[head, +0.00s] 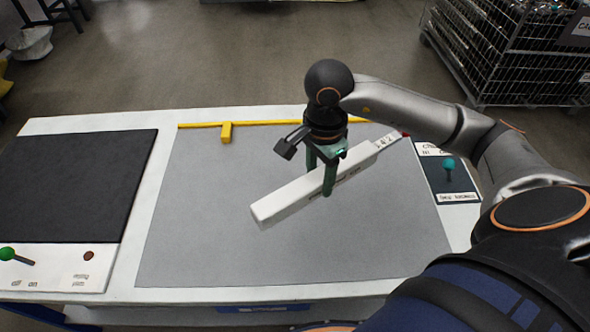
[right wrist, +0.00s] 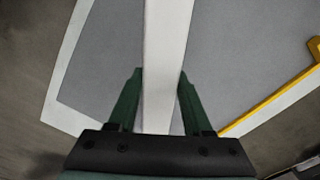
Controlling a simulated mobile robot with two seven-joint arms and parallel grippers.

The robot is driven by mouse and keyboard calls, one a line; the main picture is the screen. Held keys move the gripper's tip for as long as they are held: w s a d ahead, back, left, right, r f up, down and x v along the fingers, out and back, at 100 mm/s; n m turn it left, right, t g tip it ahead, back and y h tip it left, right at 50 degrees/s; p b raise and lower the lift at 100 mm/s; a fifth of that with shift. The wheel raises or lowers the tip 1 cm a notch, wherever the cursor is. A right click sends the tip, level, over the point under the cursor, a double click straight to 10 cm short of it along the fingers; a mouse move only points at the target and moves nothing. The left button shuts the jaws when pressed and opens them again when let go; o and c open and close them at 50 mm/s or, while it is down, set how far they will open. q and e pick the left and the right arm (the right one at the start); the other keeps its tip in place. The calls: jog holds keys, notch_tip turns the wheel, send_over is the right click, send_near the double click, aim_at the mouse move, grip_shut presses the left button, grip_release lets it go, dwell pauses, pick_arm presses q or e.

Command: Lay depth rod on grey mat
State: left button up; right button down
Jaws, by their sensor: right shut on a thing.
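The depth rod (head: 290,200) is a long white square bar with dark markings and a red tip at its far right end. My right gripper (head: 328,188) is shut on it near its middle and holds it slanted across the grey mat (head: 210,240). In the right wrist view the white bar (right wrist: 165,60) passes between the two green fingers (right wrist: 156,95). I cannot tell how far the rod is above the mat. My left gripper is not in view.
A yellow rail with a small block (head: 226,132) runs along the mat's far edge. A black pad (head: 75,185) lies at left, with a green-knobbed piece (head: 8,254) before it. A dark card with a teal knob (head: 449,165) lies at right. The mat's left and front are clear.

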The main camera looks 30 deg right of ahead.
jog(key=m, duration=0.1)
jog(key=d+m+b, duration=0.1)
jog(key=m, duration=0.1)
jog(key=shift+s+d+r+m, duration=0.15)
jog(key=shift+d+r+m, duration=0.15)
jog(key=shift+r+m, duration=0.1)
jog(key=m, duration=0.1)
jog(key=d+m+b, duration=0.1)
jog(key=shift+r+m, duration=0.3)
jog(key=shift+r, duration=0.1)
jog(key=w+f, duration=0.4)
jog(key=w, duration=0.5)
send_over(294, 173)
jog(key=f, duration=0.4)
jog(key=shift+s+f, duration=0.4)
jog(key=shift+w+f, duration=0.45)
jog(key=shift+f, duration=1.55)
jog(key=shift+f, duration=0.1)
jog(key=shift+c, duration=1.6)
grip_release()
